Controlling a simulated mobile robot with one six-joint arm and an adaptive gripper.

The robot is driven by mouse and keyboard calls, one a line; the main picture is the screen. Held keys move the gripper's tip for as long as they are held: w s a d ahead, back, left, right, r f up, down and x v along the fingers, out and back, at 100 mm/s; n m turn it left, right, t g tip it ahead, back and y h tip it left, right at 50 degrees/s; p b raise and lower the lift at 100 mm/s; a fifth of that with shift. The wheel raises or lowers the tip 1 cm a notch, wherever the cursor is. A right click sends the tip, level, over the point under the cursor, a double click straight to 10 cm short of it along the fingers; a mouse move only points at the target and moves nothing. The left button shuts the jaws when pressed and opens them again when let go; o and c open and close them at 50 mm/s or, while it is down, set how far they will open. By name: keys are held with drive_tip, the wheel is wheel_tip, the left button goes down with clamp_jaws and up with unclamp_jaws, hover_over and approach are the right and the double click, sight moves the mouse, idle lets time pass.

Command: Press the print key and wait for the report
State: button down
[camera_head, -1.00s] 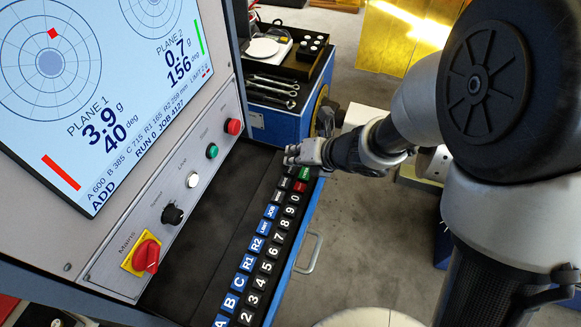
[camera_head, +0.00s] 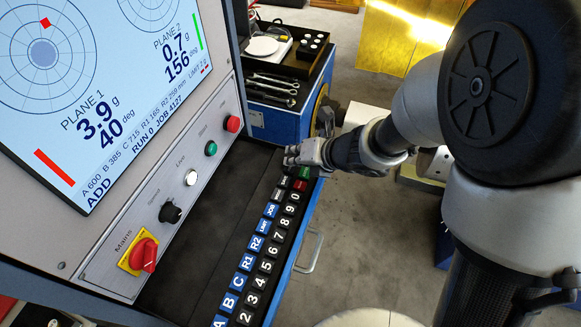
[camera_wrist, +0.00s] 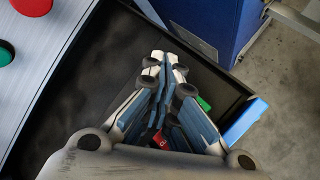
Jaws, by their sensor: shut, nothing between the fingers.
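My gripper (camera_head: 288,160) is shut and empty, over the far end of the keypad (camera_head: 233,281). In the wrist view its fingertips (camera_wrist: 166,58) are together and point down at the dark console. A green key (camera_head: 305,172) and a red key (camera_head: 299,186) are beside and below the gripper; the green key (camera_wrist: 204,104) and red key (camera_wrist: 160,139) partly show in the wrist view. Small dark keys by the fingertips are partly hidden, and I cannot read which is print. I cannot tell whether the fingertips touch a key. No printed report is visible.
The screen (camera_head: 95,95) reads 3.9 g at 40 deg and 0.7 g at 156 deg, with ADD. Below it are the red mains switch (camera_head: 143,255), a black knob (camera_head: 170,212) and white, green and red buttons (camera_head: 233,124). A blue cabinet (camera_head: 280,122) stands behind.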

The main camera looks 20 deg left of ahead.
drive_tip(key=shift+f+b, duration=0.45)
drive_tip(key=shift+b, duration=0.05)
idle(0.8)
drive_tip(key=shift+r, duration=0.1)
drive_tip(key=shift+r+p, duration=0.7)
drive_tip(key=shift+r, duration=0.1)
wheel_tip(320, 180, up, 5)
drive_tip(key=p, duration=0.4)
drive_tip(key=shift+r, duration=0.1)
idle(0.5)
